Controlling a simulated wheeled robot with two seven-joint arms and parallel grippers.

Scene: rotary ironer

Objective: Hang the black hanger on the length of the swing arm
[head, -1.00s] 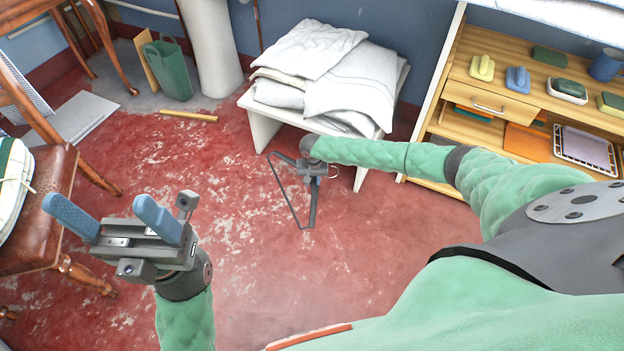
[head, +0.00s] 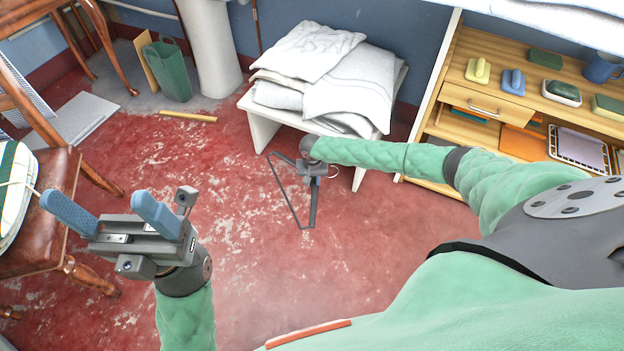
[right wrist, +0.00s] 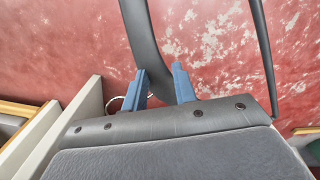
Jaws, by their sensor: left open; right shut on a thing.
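The black hanger (head: 286,193) hangs below my right gripper (head: 309,166) in the head view, over the red floor in front of the white bench. Its dark bars form a narrow triangle. In the right wrist view, one broad dark bar (right wrist: 140,35) of the hanger passes at the blue fingers of my right gripper (right wrist: 160,78), which is shut on it. A thin pale curve, perhaps the hook, shows beside the fingers. My left gripper (head: 111,214) is open and empty at the lower left, far from the hanger. I cannot make out the swing arm.
A white bench (head: 263,129) carries folded linen (head: 345,85). A wooden shelf unit (head: 442,125) with brushes and trays stands at right. A brown chair (head: 55,190) stands left, near my left gripper. The red floor (head: 240,240) between is clear.

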